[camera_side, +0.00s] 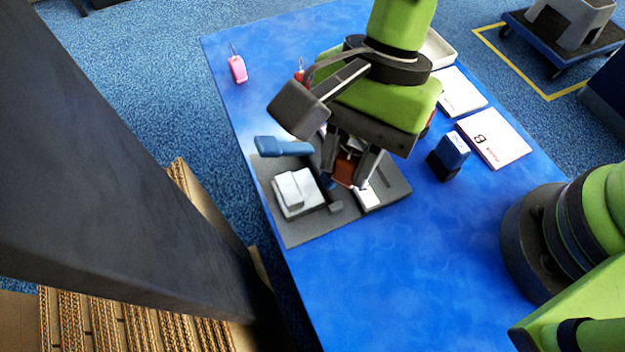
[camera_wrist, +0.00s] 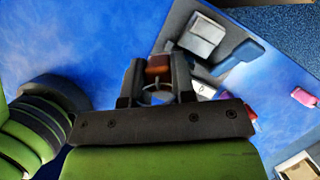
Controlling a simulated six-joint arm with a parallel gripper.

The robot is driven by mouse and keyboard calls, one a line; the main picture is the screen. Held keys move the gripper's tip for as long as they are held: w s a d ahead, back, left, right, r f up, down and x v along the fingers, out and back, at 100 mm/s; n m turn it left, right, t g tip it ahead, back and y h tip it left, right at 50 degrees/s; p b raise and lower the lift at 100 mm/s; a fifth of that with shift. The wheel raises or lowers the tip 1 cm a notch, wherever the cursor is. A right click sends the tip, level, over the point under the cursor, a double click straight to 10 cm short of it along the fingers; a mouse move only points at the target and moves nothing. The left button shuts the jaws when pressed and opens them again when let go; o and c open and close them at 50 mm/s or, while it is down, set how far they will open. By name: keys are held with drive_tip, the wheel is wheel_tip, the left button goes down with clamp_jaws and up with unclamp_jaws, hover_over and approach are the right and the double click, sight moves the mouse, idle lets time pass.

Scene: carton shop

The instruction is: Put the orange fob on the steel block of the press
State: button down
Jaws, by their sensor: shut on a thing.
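My gripper (camera_side: 347,178) is shut on the orange fob (camera_side: 345,169), which looks dark orange-brown between the fingers. In the wrist view the fob (camera_wrist: 158,64) shows between the fingertips (camera_wrist: 157,78). The gripper is over the right part of the press's dark grey base plate (camera_side: 292,232). A large pale steel-coloured block (camera_side: 297,192) sits on the plate to the left, and a blue lever (camera_side: 283,147) lies behind it. A smaller pale block (camera_side: 369,198) is just right of the fingertips, partly hidden. I cannot tell whether the fob touches anything below.
A pink fob (camera_side: 237,69) lies at the far left, and a red item (camera_side: 300,74) is partly hidden behind my arm. The front of the blue table (camera_side: 400,285) is clear.

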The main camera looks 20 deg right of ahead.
drive_tip(key=w+a+r+m+t, duration=0.1)
drive_tip(key=w+a+m+t, duration=0.1)
drive_tip(key=w+m, duration=0.35)
drive_tip(key=m, duration=0.2)
approach(309, 187)
drive_tip(key=shift+n+t+y, duration=0.25)
drive_tip(key=shift+t+y, duration=0.05)
drive_tip(key=x, duration=0.6)
drive_tip(key=shift+s+a, duration=0.2)
drive_tip(key=shift+a, duration=0.2)
drive_tip(key=shift+f, duration=0.55)
drive_tip(key=c, duration=1.1)
unclamp_jaws()
drive_tip(key=shift+o, duration=0.2)
drive_tip(key=shift+a+r, duration=0.1)
drive_tip(key=shift+r, duration=0.25)
drive_tip(key=shift+o, duration=0.6)
drive_tip(key=v, duration=1.2)
drive_tip(key=shift+r, duration=0.25)
